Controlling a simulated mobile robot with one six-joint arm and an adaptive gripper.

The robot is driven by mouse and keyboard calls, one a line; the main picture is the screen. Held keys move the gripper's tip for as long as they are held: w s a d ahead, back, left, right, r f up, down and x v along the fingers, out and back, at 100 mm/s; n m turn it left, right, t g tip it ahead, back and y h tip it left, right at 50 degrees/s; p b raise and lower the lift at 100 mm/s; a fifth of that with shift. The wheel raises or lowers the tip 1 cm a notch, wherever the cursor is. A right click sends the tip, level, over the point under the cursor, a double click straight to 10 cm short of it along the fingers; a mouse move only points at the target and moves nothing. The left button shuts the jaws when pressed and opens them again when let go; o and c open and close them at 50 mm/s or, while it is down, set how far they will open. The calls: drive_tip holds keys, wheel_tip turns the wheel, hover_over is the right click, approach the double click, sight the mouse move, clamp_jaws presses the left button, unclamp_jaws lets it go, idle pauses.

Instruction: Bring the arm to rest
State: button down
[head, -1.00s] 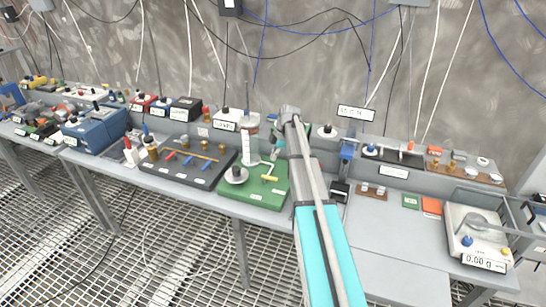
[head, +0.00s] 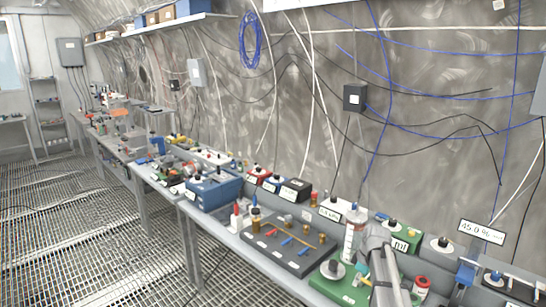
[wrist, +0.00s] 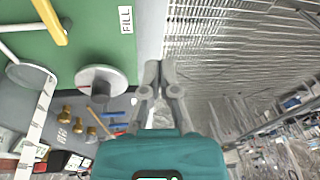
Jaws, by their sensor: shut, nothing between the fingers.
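My gripper (wrist: 160,70) shows in the wrist view, its two grey fingers close together with nothing held. It appears above or beside the front edge of the bench, with a green board (wrist: 100,30) to its left and the floor grating to its right. A round white disc with a dark knob (wrist: 101,78) is on the board just left of the fingers. In the head view my arm enters at the bottom right, over the green board (head: 340,290). I cannot make out the fingers there.
A dark board with coloured levers and brass pieces (head: 285,250) and a blue box (head: 213,191) stand along the bench, left of my arm. A graduated cylinder (head: 352,237) stands close to my arm. Cables hang on the wall behind. The grated floor (head: 90,220) at the left is open.

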drive_tip(key=s+a+m+h, duration=0.1)
drive_tip(key=s+a+m, duration=0.4)
drive_tip(key=s, duration=0.4)
drive_tip(key=s+a+m+h, duration=0.1)
drive_tip(key=s+a+m, duration=0.4)
drive_tip(key=s, duration=0.4)
drive_tip(key=shift+s+a+f+m, duration=0.2)
drive_tip(key=shift+a+m, duration=0.2)
drive_tip(key=shift+a, duration=0.25)
